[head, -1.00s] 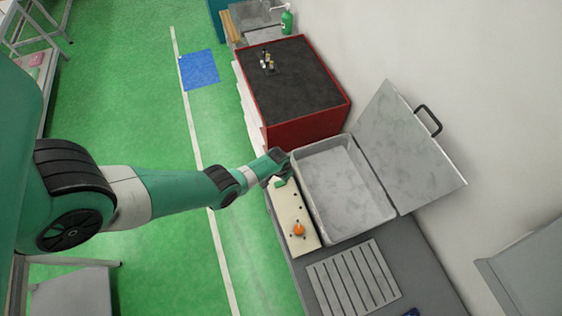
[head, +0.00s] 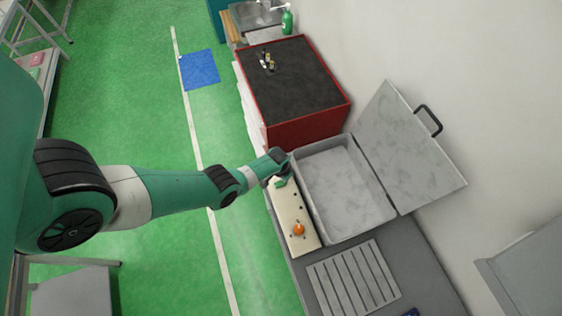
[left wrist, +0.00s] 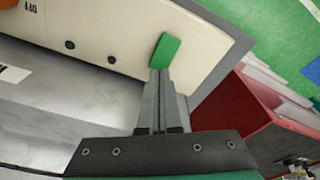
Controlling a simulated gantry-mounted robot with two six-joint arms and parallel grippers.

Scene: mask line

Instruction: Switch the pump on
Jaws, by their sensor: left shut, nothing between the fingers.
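The cream control panel (head: 291,214) runs along the front of an open metal tank. A green rectangular switch (left wrist: 165,51) stands near one end of the panel; in the head view the switch (head: 281,183) is partly hidden by my gripper. My left gripper (left wrist: 159,72) is shut and empty, its fingertips right at the green switch's edge. I cannot tell whether they touch it. In the head view the left gripper (head: 279,178) is over that end of the panel. An orange knob (head: 298,229) sits at the panel's other end. My right gripper is not in view.
The tank (head: 345,187) has its lid (head: 408,150) raised against the wall. A slatted grey rack (head: 353,282) lies beside it. A red cabinet with a dark top (head: 295,80) stands just beyond the panel. The green floor left of the panel is open.

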